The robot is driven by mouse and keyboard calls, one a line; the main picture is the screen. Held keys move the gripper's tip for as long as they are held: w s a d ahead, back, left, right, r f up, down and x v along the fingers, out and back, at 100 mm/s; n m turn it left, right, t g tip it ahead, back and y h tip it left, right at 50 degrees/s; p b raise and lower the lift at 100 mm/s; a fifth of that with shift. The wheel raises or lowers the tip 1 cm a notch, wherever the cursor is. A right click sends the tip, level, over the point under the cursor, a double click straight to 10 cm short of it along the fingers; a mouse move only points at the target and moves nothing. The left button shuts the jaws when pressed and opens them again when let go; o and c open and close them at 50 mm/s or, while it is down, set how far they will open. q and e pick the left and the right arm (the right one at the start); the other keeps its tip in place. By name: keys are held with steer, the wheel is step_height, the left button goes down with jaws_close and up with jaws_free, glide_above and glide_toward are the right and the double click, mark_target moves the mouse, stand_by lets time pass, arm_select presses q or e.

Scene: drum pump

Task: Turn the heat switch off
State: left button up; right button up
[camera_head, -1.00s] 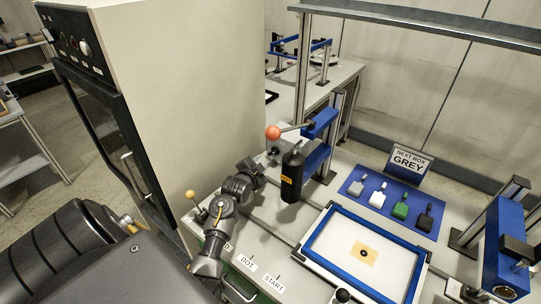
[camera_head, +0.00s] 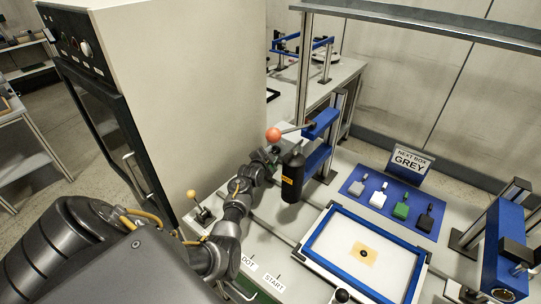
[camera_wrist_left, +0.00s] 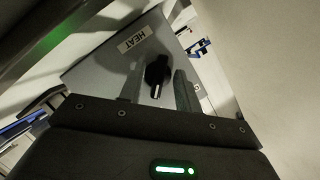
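In the left wrist view a grey panel (camera_wrist_left: 105,73) carries a white label reading HEAT (camera_wrist_left: 134,40). Below the label is the heat switch (camera_wrist_left: 157,70), a black rotary knob with a white mark on its end toward my gripper. My left gripper (camera_wrist_left: 157,88) is open, its fingers close around the knob's sides; I cannot tell whether they touch it. In the head view my left gripper (camera_head: 268,158) is beside the black cylinder, and the switch cannot be made out there. My right gripper is not in view.
A black cylinder (camera_head: 291,178) stands under a lever with an orange ball (camera_head: 273,134). A tall cabinet (camera_head: 185,85) is at left, a yellow-knobbed lever (camera_head: 191,194) near my arm. A blue-framed tray (camera_head: 312,238) and coloured blocks on a blue mat (camera_head: 357,175) lie right.

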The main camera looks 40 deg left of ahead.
arm_select(q)
jaws_close()
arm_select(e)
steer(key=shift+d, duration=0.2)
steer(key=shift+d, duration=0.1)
